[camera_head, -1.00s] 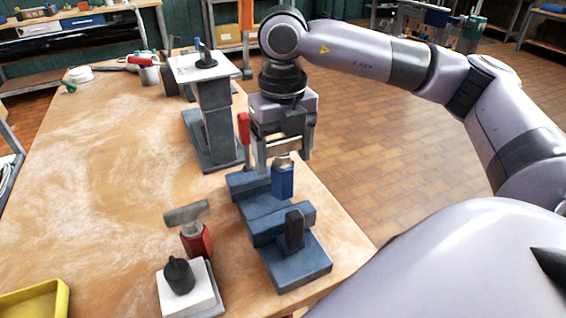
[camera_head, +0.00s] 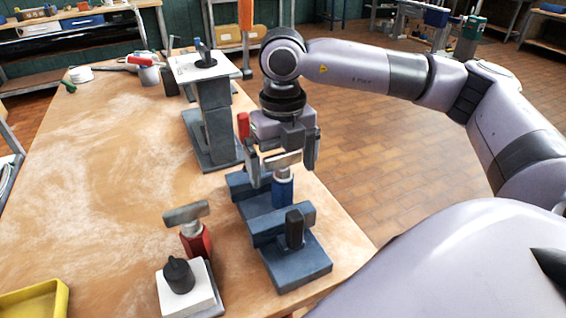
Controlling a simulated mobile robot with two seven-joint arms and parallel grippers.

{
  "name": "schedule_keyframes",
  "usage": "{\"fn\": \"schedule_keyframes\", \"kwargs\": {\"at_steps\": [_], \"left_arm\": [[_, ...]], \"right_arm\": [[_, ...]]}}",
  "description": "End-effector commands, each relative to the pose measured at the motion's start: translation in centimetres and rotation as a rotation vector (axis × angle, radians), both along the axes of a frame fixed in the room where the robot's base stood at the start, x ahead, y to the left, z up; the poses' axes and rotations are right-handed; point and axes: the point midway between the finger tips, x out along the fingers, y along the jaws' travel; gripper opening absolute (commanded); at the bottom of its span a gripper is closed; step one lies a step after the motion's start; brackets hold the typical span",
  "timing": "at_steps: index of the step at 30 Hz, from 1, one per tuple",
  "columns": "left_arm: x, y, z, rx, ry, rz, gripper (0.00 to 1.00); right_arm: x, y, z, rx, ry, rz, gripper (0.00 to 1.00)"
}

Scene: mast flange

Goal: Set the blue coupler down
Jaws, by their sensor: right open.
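The blue coupler (camera_head: 282,190) stands upright in the blue-grey fixture (camera_head: 295,268) near the table's right edge. It has a pale metal crossbar on top, like the red coupler (camera_head: 196,242) to its left. My right gripper (camera_head: 283,166) is directly above and around the crossbar, with its fingers spread to either side. The coupler's lower end is hidden by the fixture's front block, so I cannot see how it rests there. My left gripper is not in view.
A grey post with a white top plate (camera_head: 186,68) stands behind the fixture. A white block with a black knob (camera_head: 180,275) sits at the front, and a yellow tray (camera_head: 60,300) is at the lower left. The table's left middle is clear.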

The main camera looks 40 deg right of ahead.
Motion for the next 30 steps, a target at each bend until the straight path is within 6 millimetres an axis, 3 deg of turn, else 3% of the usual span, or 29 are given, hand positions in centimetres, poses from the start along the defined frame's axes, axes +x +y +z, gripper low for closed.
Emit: {"fn": "schedule_keyframes", "kwargs": {"at_steps": [18, 30], "left_arm": [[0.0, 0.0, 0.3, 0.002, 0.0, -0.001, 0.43], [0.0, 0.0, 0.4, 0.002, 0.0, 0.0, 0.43]], "right_arm": [[0.1, 0.0, 11.3, 0.0, -0.002, 0.0, 1.0], [0.0, 0.0, 12.2, 0.0, 0.0, 0.001, 1.0]]}}
